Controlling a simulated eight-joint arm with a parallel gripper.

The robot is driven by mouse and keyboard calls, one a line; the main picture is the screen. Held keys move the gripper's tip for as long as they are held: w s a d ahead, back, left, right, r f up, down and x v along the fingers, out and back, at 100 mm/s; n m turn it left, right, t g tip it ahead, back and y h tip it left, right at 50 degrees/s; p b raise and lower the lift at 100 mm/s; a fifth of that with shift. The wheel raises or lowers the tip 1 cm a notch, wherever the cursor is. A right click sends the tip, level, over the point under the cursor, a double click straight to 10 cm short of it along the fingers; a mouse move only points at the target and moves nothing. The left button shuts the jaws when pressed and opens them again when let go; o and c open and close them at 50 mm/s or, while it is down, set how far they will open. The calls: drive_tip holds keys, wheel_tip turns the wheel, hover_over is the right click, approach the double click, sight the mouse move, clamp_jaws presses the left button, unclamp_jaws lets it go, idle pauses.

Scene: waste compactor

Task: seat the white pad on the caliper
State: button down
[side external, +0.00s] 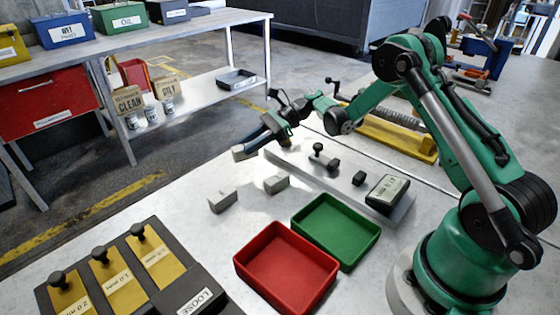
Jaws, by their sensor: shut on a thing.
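My gripper (252,146) is at the middle of the side view, reaching left over the bench. It is shut on a small pale block (239,154), apparently the white pad; the fingers hide part of it. A long grey bar (318,174) lies right of my gripper. It carries a black-knobbed piece (321,157), a small black block (360,178) and a dark box with a pale label (387,191). This assembly looks like the caliper, but I cannot be sure. The held block is apart from the knobbed piece, off to its left.
Two loose grey blocks (223,200) (276,183) lie in front of the bar. A red tray (286,301) and a green tray (335,260) stand nearer. A dark rack with yellow knobbed plates (110,278) is at front left. The bench around the loose blocks is clear.

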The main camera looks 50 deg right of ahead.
sight(253, 157)
drive_tip(key=shift+f, duration=1.9)
drive_tip(key=shift+f, duration=0.1)
drive_tip(key=c, duration=0.6)
unclamp_jaws()
